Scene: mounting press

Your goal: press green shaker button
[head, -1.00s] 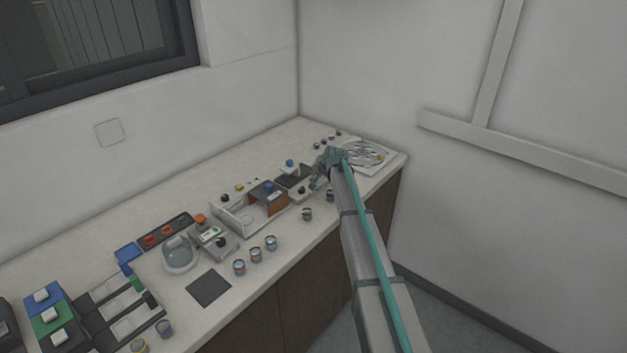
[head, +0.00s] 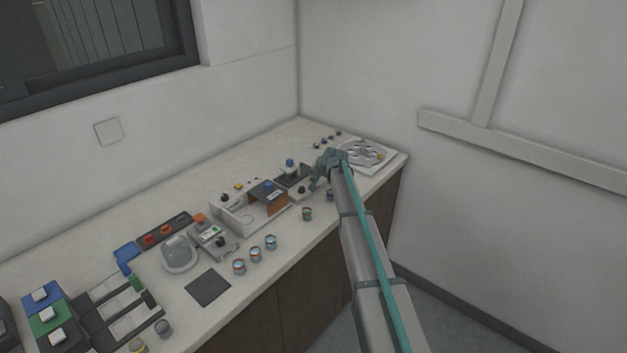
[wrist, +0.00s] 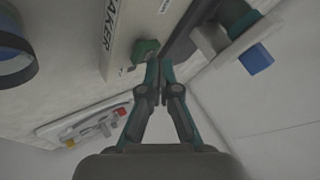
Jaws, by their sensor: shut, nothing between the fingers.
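The green button (wrist: 146,50) is on the front of a pale box with lettering ending in "AKER" (wrist: 110,28), the shaker, at the top of the wrist view. My gripper (wrist: 160,64) is shut and empty. Its fingertips are right beside the green button, just to its right in the wrist view; whether they touch it I cannot tell. In the head view my gripper (head: 316,180) is low over the far right part of the counter, and the green button cannot be made out there.
Small jars (head: 255,254) stand along the counter's front edge. A white tray (head: 388,165) lies behind my arm, near the wall corner.

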